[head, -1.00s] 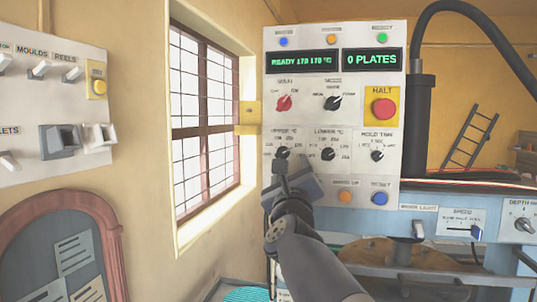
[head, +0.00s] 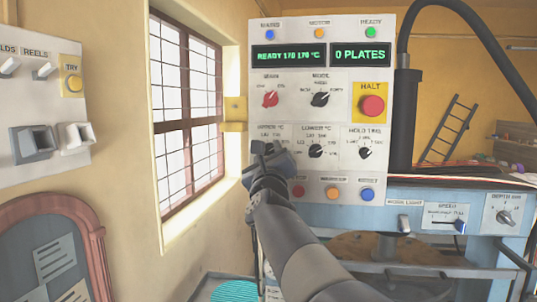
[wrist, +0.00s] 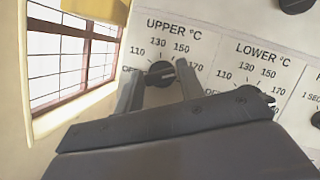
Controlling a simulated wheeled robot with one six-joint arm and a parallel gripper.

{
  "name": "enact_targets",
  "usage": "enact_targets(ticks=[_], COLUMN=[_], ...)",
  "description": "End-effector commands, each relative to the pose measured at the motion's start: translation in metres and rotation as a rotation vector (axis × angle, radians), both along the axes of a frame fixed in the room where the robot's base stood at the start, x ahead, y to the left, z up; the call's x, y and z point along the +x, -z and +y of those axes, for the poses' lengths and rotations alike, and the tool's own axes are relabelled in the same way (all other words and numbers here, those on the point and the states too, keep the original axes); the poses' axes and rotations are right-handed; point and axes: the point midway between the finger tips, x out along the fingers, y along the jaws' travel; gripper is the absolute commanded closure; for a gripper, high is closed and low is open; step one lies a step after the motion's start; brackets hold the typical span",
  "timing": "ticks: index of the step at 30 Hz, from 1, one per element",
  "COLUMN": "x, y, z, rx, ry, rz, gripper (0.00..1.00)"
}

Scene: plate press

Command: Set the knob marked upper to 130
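The knob marked upper (wrist: 160,73) is a black dial on the white panel, with 110, 130, 150 and 170 around it. Its pointer seems to face right, towards 170, but is partly hard to make out. My gripper (wrist: 159,82) has one finger on each side of this knob, with a visible gap on the left; I cannot tell whether the right finger touches it. In the head view my gripper (head: 263,149) covers the knob. The display (head: 289,55) reads READY 170 170 °C.
The lower knob (head: 316,151) sits close to the right, and the hold time knob (head: 365,153) beyond it. A red halt button (head: 372,105) is higher up. Coloured buttons line the panel below. A barred window (head: 188,110) is to the left.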

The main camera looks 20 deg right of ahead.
Motion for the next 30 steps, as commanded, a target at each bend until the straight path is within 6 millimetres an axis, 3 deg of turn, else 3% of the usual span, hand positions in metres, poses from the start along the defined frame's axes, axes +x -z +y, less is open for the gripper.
enact_targets(ticks=[10,20,30], x=[-0.0002,-0.0005,-0.0016], y=[0.0000,0.0007,-0.0009], z=[0.0001,-0.0005,-0.0017], rx=[0.000,-0.041,-0.240], ry=[0.000,0.001,0.002], rz=[0.000,0.027,0.159], gripper=[0.92,0.92,0.92])
